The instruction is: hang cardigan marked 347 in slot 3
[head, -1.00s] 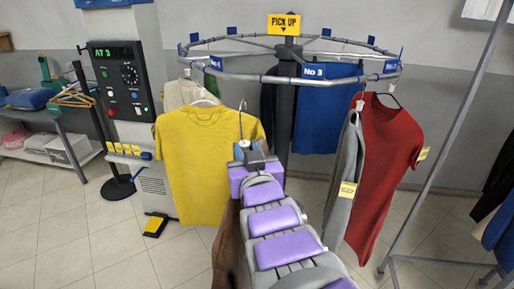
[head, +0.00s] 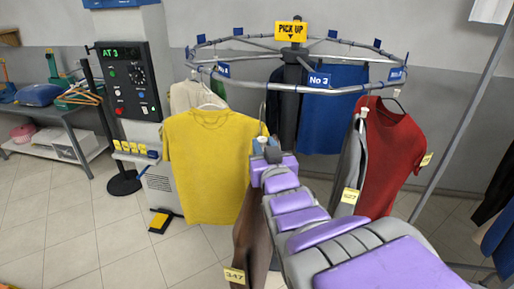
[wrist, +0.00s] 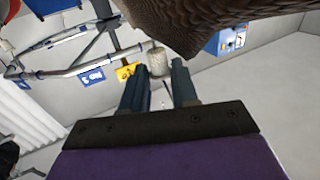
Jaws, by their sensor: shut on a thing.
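The brown cardigan (head: 249,235) hangs below my gripper, mostly hidden behind my arm in the head view. Its yellow tag (head: 235,277) reads 347. My gripper (head: 268,148) is shut on the hanger neck (wrist: 157,62), whose pale piece shows at the fingers in the wrist view. The thin hanger hook (head: 263,110) rises above the gripper towards the front rail (head: 255,81). I cannot tell whether it touches the rail. The blue No 3 sign (head: 319,80) is on the front rail, right of the hook. The cardigan's brown cloth (wrist: 185,20) also fills the top of the wrist view.
A yellow shirt (head: 207,165) hangs left of my gripper, close to the cardigan. A grey garment (head: 349,175) and a red shirt (head: 390,155) hang to the right. The control post (head: 128,80) displays AT 3. A metal rack post (head: 465,95) stands at far right.

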